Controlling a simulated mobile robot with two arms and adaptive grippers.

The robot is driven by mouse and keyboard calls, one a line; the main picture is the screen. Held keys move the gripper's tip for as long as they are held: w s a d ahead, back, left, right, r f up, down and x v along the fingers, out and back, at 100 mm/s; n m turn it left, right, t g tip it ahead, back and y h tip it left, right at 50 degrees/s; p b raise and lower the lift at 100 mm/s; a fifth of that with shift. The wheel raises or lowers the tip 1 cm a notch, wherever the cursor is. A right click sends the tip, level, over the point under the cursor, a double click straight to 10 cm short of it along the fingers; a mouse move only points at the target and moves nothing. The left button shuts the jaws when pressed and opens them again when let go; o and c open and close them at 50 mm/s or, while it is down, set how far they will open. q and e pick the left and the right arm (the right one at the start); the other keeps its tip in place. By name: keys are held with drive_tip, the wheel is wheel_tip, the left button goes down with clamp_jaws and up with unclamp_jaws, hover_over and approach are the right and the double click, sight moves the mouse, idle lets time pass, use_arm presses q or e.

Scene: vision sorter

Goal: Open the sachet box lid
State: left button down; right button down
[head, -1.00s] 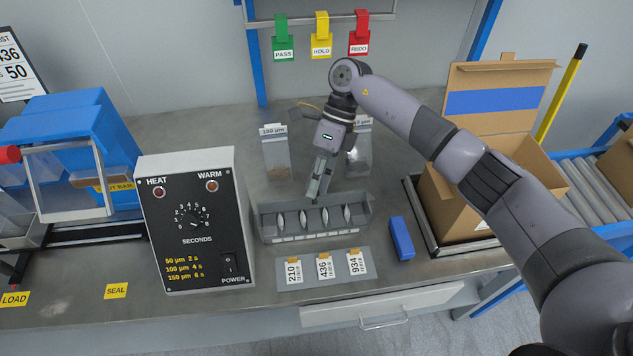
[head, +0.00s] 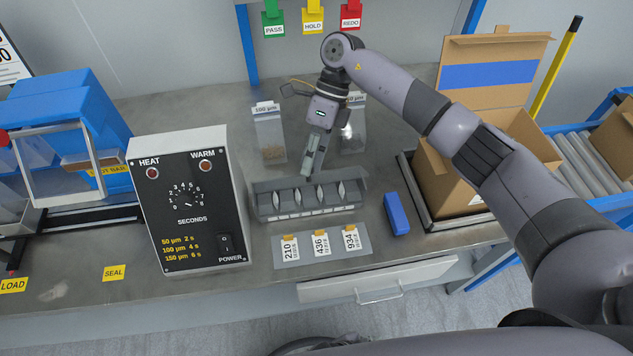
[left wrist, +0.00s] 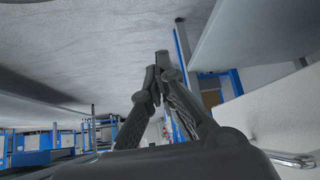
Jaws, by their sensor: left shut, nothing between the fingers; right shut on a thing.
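The grey sachet box (head: 262,207) sits on the bench in the head view, with several pale sachets (head: 323,196) upright in its slots. A grey panel, apparently its lid, stands raised along the back. My right gripper (head: 306,172) points down at this panel's upper edge and is shut on it; the fingers hide the exact contact. My left gripper (left wrist: 161,62) is shut and empty in the left wrist view, away from the box; its fingers are not seen in the head view.
A tag mat (head: 279,257) lies in front of the box, and a blue block (head: 397,214) to its right. The heat sealer control box (head: 190,205) stands left. Two clear pouches (head: 271,138) stand behind. An open carton (head: 447,178) is at right.

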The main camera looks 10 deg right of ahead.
sight(310, 180)
use_arm(q)
drive_tip(key=w+d+r+m+g, duration=0.2)
drive_tip(key=w+d+r, duration=0.1)
drive_tip(key=d+r, duration=0.45)
wheel_tip(310, 180, up, 10)
drive_tip(key=s+m+g+y, duration=0.1)
drive_tip(key=s+m+g, duration=0.1)
drive_tip(key=m+g, duration=0.1)
use_arm(e)
drive_tip(key=shift+f, duration=0.1)
use_arm(q)
drive_tip(key=w+a+r+m+t+y, duration=0.35)
drive_tip(key=w+a+r, duration=0.2)
drive_tip(key=r, duration=0.45)
drive_tip(key=w+a+r+m+t+y, duration=0.2)
drive_tip(key=w+a+r+m, duration=0.3)
drive_tip(key=r, duration=0.5)
drive_tip(key=w+a+r+m+t+y, duration=0.25)
drive_tip(key=w+a+r, duration=0.35)
drive_tip(key=r, duration=0.4)
drive_tip(key=w+a+f, duration=0.1)
drive_tip(key=w+f, duration=0.6)
drive_tip(key=w, duration=0.2)
drive_tip(key=shift+w+a+f+t, duration=0.15)
drive_tip(key=shift+w+f+t, duration=0.2)
drive_tip(key=shift+w+t, duration=0.05)
drive_tip(key=shift+w, duration=0.1)
